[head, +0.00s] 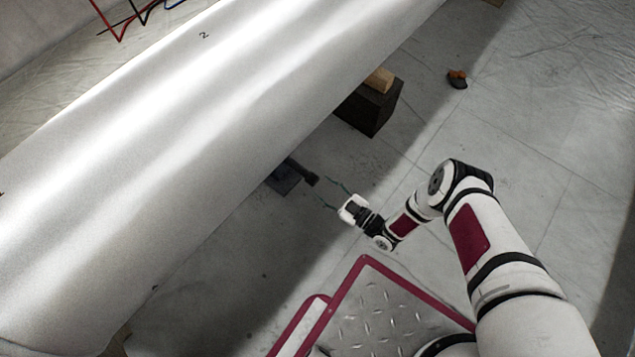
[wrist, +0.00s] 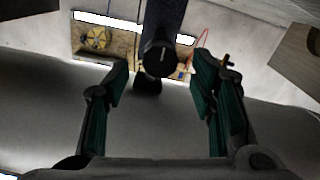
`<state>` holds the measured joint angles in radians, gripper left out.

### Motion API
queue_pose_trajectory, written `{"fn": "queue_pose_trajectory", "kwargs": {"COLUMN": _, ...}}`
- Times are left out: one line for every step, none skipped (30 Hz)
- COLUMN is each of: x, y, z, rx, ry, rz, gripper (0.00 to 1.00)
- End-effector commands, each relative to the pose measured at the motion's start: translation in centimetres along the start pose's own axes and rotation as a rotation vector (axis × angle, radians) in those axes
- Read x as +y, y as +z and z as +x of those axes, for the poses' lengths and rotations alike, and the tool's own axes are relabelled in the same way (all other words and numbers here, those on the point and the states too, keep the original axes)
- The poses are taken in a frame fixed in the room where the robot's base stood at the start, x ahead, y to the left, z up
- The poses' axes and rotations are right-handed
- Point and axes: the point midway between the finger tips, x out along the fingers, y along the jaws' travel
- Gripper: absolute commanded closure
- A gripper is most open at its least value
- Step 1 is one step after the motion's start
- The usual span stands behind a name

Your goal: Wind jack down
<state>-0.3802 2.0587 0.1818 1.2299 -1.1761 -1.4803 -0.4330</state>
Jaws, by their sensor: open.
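The jack (head: 284,184) stands on the floor, partly hidden under the edge of the big pale curved body (head: 200,110). Its dark round shaft end (head: 311,179) sticks out toward my gripper. My gripper (head: 333,194) is open, with its fingertips just short of the shaft end in the head view. In the wrist view the shaft's dark round end face (wrist: 162,59), with a small light mark, shows between the two green-padded fingers (wrist: 160,75). The fingers appear clear of it on both sides. The exact gap in depth is hard to tell.
A black block (head: 368,108) topped with wood (head: 380,79) stands farther along the curved body. Red and dark cables (head: 121,30) are at the upper left. The sheeted floor right of the jack is mostly clear.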

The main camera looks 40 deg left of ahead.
Motion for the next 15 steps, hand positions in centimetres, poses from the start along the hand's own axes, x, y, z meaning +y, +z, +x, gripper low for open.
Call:
{"fn": "queue_pose_trajectory", "kwargs": {"x": -0.1, "y": 0.0, "z": 0.8, "rx": 0.002, "ry": -0.001, "rz": -0.001, "gripper": 0.49}}
{"fn": "queue_pose_trajectory", "kwargs": {"x": -0.1, "y": 0.1, "z": 1.2, "rx": 0.001, "ry": -0.002, "rz": -0.002, "gripper": 0.49}}
{"fn": "queue_pose_trajectory", "kwargs": {"x": -0.1, "y": 0.1, "z": 1.7, "rx": 0.001, "ry": -0.002, "rz": -0.002, "gripper": 0.49}}
{"fn": "queue_pose_trajectory", "kwargs": {"x": -0.1, "y": 0.1, "z": 2.0, "rx": 0.001, "ry": -0.002, "rz": -0.001, "gripper": 0.49}}
{"fn": "queue_pose_trajectory", "kwargs": {"x": -0.1, "y": 0.1, "z": 2.2, "rx": 0.001, "ry": -0.001, "rz": -0.001, "gripper": 0.49}}
{"fn": "queue_pose_trajectory", "kwargs": {"x": -0.1, "y": 0.1, "z": 2.5, "rx": 0.001, "ry": -0.001, "rz": 0.0, "gripper": 0.49}}
{"fn": "queue_pose_trajectory", "kwargs": {"x": -0.1, "y": 0.1, "z": 2.7, "rx": 0.0, "ry": -0.001, "rz": 0.0, "gripper": 0.49}}
{"fn": "queue_pose_trajectory", "kwargs": {"x": -0.1, "y": 0.1, "z": 2.9, "rx": 0.0, "ry": -0.001, "rz": 0.0, "gripper": 0.49}}
{"fn": "queue_pose_trajectory", "kwargs": {"x": -0.1, "y": 0.1, "z": 3.0, "rx": -0.001, "ry": -0.001, "rz": 0.0, "gripper": 0.49}}
{"fn": "queue_pose_trajectory", "kwargs": {"x": -0.1, "y": 0.1, "z": 3.1, "rx": -0.001, "ry": -0.001, "rz": 0.0, "gripper": 0.49}}
{"fn": "queue_pose_trajectory", "kwargs": {"x": -0.1, "y": 0.1, "z": 3.1, "rx": -0.001, "ry": -0.001, "rz": 0.0, "gripper": 0.49}}
{"fn": "queue_pose_trajectory", "kwargs": {"x": -0.1, "y": 0.0, "z": 3.2, "rx": -0.001, "ry": -0.001, "rz": 0.0, "gripper": 0.49}}
{"fn": "queue_pose_trajectory", "kwargs": {"x": 0.0, "y": 0.0, "z": 3.2, "rx": -0.001, "ry": -0.001, "rz": 0.0, "gripper": 0.49}}
{"fn": "queue_pose_trajectory", "kwargs": {"x": 0.0, "y": 0.0, "z": 3.2, "rx": -0.001, "ry": -0.001, "rz": 0.0, "gripper": 0.49}}
{"fn": "queue_pose_trajectory", "kwargs": {"x": 0.0, "y": 0.0, "z": 3.2, "rx": -0.001, "ry": -0.001, "rz": 0.0, "gripper": 0.49}}
